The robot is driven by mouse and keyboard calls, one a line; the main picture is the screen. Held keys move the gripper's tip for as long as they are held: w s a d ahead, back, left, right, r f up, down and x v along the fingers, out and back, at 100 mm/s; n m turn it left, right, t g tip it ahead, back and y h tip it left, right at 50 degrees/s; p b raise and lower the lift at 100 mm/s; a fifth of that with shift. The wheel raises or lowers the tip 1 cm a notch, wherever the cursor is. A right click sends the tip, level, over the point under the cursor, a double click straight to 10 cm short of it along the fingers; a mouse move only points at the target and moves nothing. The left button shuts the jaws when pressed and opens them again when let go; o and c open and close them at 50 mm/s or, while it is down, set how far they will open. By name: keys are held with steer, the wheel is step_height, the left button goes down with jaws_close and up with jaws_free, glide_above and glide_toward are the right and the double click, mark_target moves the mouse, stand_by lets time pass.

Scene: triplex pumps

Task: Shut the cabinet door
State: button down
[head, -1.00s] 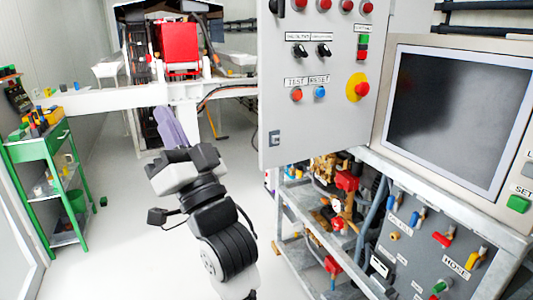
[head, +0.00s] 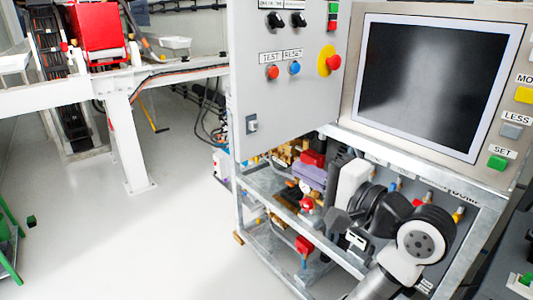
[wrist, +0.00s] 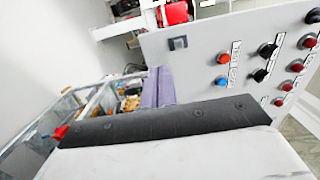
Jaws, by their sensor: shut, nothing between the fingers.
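The cabinet door (head: 285,105) appears to be the grey panel with buttons, switches and a small latch (head: 251,124) near its lower left corner. It stands at an angle to the screen beside it; how far it is open is hard to tell. It also fills the upper right of the wrist view (wrist: 205,65). My gripper (head: 308,177) is shut and empty, with purple fingers just below the door's lower edge in the head view. In the wrist view the fingers (wrist: 158,88) overlap the door's lower edge; I cannot tell whether they touch it.
A screen (head: 437,82) with side buttons is right of the door. Below is a metal frame (head: 275,195) with brass fittings, red valves and hoses, close around my arm. A white beam with a post (head: 125,140) stands at the left. The floor (head: 150,240) in front is clear.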

mark_target(245, 142)
steer(key=p+x, duration=0.2)
steer(key=x, duration=1.1)
steer(key=shift+w+a+p, duration=0.2)
steer(key=shift+w+p, duration=0.05)
steer(key=shift+p, duration=0.1)
steer(key=shift+a, duration=0.1)
